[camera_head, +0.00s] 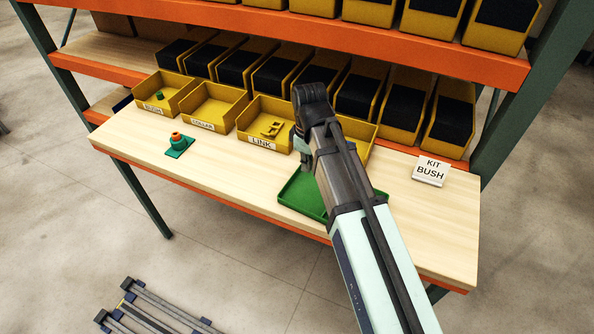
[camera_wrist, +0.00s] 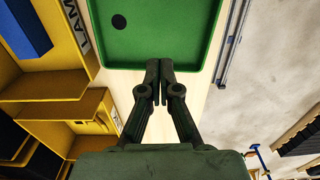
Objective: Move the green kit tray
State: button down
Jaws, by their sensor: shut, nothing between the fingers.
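The green kit tray (camera_head: 302,198) lies flat on the wooden tabletop near its front edge in the head view, partly hidden by my arm. In the wrist view the green tray (camera_wrist: 190,35) fills the upper middle and has a dark round spot on its floor. My gripper (camera_wrist: 160,64) is shut and empty, its fingertips together at the tray's rim in the wrist view. I cannot tell whether they touch it. In the head view my gripper (camera_head: 305,160) is largely hidden behind my arm, above the back of the tray.
Yellow bins labelled BUSH (camera_head: 158,90), COLLAR (camera_head: 210,108) and LINK (camera_head: 262,130) line the table behind the tray. A small green fixture with an orange top (camera_head: 178,145) stands left. Bare tabletop lies left of the tray.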

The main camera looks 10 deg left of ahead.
aim_at(294, 187)
notch_tip(294, 187, down, 10)
jog(key=p, duration=0.2)
jog(key=shift+r+p, duration=0.1)
jog(key=shift+p, duration=0.2)
jog(key=a, duration=0.1)
jog(key=a+p, duration=0.1)
jog(key=shift+w+a+r, duration=0.2)
jog(key=shift+w+a, duration=0.15)
jog(key=shift+w, duration=0.05)
jog(key=shift+w+a+f+p, duration=0.15)
jog(key=shift+a+p, duration=0.15)
jog(key=shift+a, duration=0.35)
